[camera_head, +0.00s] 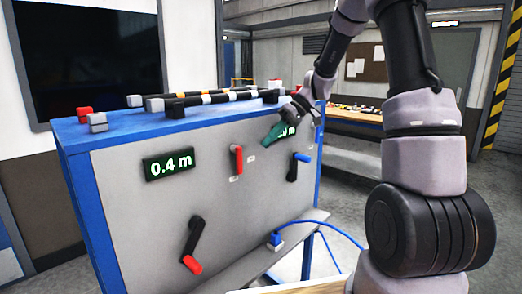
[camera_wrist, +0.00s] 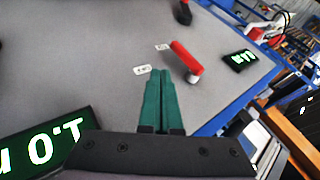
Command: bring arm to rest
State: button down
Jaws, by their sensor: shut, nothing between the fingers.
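My gripper (camera_head: 267,141) has green fingers. They are shut and empty in front of the grey panel (camera_head: 130,210), at the upper right by a display that my gripper partly covers. In the wrist view my gripper (camera_wrist: 160,75) shows its two fingers side by side, with nothing between them. A red-handled lever (camera_head: 237,160) is just left of and below the fingertips in the head view. It also shows beyond the fingertips in the wrist view (camera_wrist: 184,56), apart from them. My arm comes down from the upper right.
Banded bars (camera_head: 220,97) lie on the blue-edged top. A blue cable (camera_head: 335,237) hangs at the lower right. A workbench (camera_head: 355,118) stands behind.

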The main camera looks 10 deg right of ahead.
jog(key=s+d+r+m+t+h, duration=0.3)
jog(key=s+r+m, duration=0.3)
jog(key=s, duration=0.5)
jog(key=s+d+r+m+t+h, duration=0.3)
jog(key=s+d+r+m+t, duration=0.2)
jog(key=s+r, duration=0.3)
jog(key=s, duration=0.3)
jog(key=shift+s+d+m+h, duration=0.4)
